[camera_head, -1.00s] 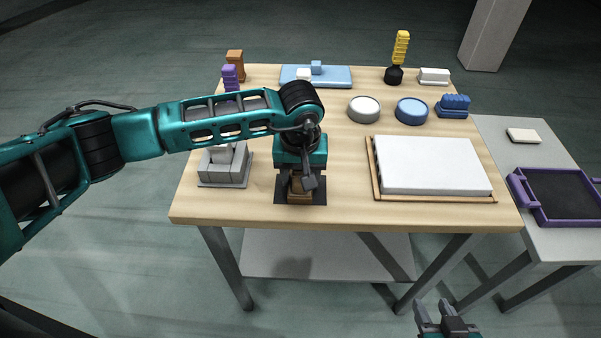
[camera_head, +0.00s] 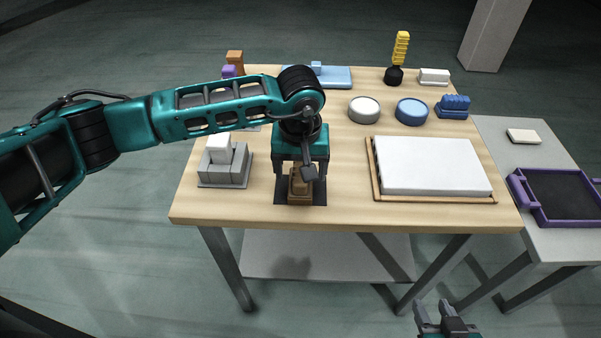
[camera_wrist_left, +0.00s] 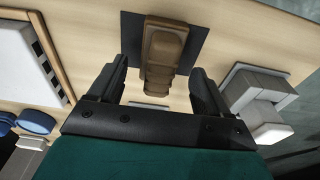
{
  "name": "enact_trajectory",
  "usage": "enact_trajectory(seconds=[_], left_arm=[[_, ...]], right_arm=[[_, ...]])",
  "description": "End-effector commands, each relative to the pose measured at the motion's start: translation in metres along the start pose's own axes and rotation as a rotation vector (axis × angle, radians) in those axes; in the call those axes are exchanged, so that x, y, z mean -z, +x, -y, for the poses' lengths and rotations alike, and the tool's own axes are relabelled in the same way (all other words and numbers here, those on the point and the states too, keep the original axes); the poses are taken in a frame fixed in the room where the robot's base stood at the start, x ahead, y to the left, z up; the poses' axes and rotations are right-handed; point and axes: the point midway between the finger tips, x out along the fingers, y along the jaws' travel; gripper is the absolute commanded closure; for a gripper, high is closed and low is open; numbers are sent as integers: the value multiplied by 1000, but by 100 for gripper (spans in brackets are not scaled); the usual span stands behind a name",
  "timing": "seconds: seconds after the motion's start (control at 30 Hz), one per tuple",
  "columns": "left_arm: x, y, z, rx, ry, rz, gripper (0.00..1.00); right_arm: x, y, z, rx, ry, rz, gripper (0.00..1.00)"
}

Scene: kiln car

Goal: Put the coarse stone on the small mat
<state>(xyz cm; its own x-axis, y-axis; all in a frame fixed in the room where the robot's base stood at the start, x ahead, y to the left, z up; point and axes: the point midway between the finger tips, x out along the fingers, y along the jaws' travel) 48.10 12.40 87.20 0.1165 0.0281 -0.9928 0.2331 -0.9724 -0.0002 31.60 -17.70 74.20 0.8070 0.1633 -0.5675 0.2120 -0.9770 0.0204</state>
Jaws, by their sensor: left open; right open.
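A brown stepped block (camera_head: 300,191), which looks like the coarse stone, stands on a small dark mat (camera_head: 320,196) near the table's front edge. Both also show in the left wrist view, the block (camera_wrist_left: 163,45) resting within the mat (camera_wrist_left: 195,42). My left gripper (camera_head: 301,176) is open just above the block, pointing down. In the left wrist view its two fingers (camera_wrist_left: 158,72) stand apart on either side of the block, with gaps visible. My right gripper (camera_head: 442,318) is open and empty, low in front of the table.
A grey block holder (camera_head: 238,172) with a white block stands left of the mat. A white slab (camera_head: 432,166) in a wooden frame lies to the right. Round dishes (camera_head: 364,109), a blue tray (camera_head: 338,78) and a yellow-handled brush (camera_head: 401,50) are behind. Bare wood separates mat and slab.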

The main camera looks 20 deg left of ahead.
Motion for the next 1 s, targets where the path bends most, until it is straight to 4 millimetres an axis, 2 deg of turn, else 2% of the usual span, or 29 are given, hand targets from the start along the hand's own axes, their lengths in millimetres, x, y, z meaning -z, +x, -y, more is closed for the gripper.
enact_trajectory(seconds=[0.03,0.2,0.4,0.6,1.0], left_arm=[[2,-13,0,-3,0,-6,22],[1,-51,0,-2,0,-5,22],[0,-82,0,-1,-1,-2,22],[0,-94,0,0,0,0,22],[0,-94,0,0,-1,0,22]], right_arm=[[0,0,0,0,0,0,57],[-2,1,0,0,0,0,57],[-3,2,0,0,0,1,57],[-3,2,0,0,0,1,57],[-3,2,0,0,0,2,57]])
